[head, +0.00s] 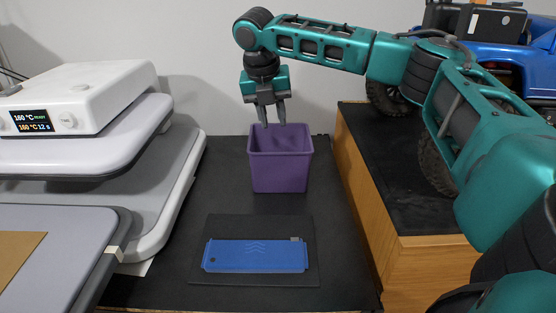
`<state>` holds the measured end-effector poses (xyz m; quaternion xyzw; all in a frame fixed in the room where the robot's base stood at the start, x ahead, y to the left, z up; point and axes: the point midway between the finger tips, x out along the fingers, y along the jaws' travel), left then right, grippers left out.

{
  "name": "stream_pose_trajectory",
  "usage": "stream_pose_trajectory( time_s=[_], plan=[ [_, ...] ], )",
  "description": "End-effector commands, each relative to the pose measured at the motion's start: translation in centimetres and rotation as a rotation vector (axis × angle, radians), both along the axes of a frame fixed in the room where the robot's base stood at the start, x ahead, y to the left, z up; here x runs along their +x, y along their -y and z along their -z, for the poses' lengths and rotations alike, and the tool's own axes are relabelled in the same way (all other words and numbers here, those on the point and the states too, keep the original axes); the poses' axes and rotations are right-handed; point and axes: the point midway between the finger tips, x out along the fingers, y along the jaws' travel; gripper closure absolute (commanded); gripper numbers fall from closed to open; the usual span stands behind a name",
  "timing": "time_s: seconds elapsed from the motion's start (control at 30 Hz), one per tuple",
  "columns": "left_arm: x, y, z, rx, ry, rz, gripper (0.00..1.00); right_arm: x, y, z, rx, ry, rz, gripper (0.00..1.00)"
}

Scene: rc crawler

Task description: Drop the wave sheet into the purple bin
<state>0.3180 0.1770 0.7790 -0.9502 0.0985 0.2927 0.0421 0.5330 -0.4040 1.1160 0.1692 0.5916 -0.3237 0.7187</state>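The purple bin (280,170) stands upright on the dark table against the back wall. My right gripper (273,114) points down over the bin's mouth, with its fingertips near the level of the rim. Its two fingers are apart, and I see nothing between them. I see no separate wave sheet. The bin's floor is hidden by its front wall. My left gripper is not in view.
A white heat press (85,95) with a small display stands at the left, its grey lower plates reaching towards the bin. A raised wooden bench (362,205) with a dark top bounds the right, carrying a blue crawler (500,55). Dark table between bin and mat is clear.

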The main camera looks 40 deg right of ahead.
Motion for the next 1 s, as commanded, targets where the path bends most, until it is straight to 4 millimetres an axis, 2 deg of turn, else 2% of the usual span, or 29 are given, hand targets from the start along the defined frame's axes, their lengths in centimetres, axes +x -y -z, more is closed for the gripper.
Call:
stream_pose_trajectory(
  time_s=[0.2,0.43,0.63,1.0],
  plan=[
    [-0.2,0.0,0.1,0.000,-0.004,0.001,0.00,-0.4,-1.4,-4.9,0.001,0.003,-0.002,0.69],
    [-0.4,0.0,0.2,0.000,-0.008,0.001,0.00,-0.7,-2.4,-8.5,0.001,0.002,-0.002,0.69],
    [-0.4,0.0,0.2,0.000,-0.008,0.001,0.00,-0.9,-2.7,-9.7,0.000,0.001,-0.001,0.69],
    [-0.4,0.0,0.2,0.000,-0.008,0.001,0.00,-0.9,-2.7,-9.7,0.000,0.000,-0.001,0.69]
  ],
)
